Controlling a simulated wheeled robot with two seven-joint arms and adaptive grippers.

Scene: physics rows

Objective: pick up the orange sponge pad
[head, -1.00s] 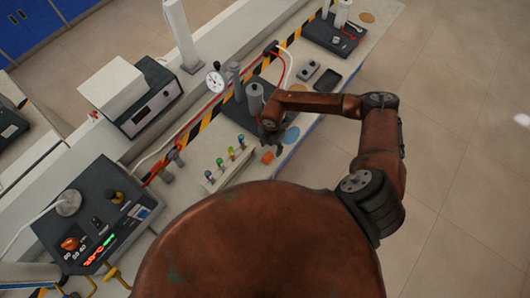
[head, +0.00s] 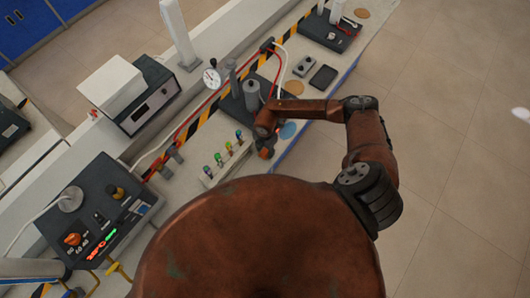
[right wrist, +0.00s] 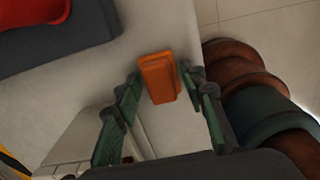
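The orange sponge pad (right wrist: 158,78) lies on the pale bench top in the right wrist view. My right gripper (right wrist: 162,84) is open, with one green-padded finger on each side of the pad near its tips. A small gap shows on the right of the pad; on the left the finger is very close, and I cannot tell if it touches. In the head view the pad (head: 266,153) is a small orange patch, partly hidden by my right gripper (head: 265,143). My left gripper is not in view.
A rack of coloured-top vials (head: 228,161) stands just left of the pad. A dark stand with a grey cylinder (head: 252,94) is behind the gripper. A control box (head: 95,215) stands at left.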

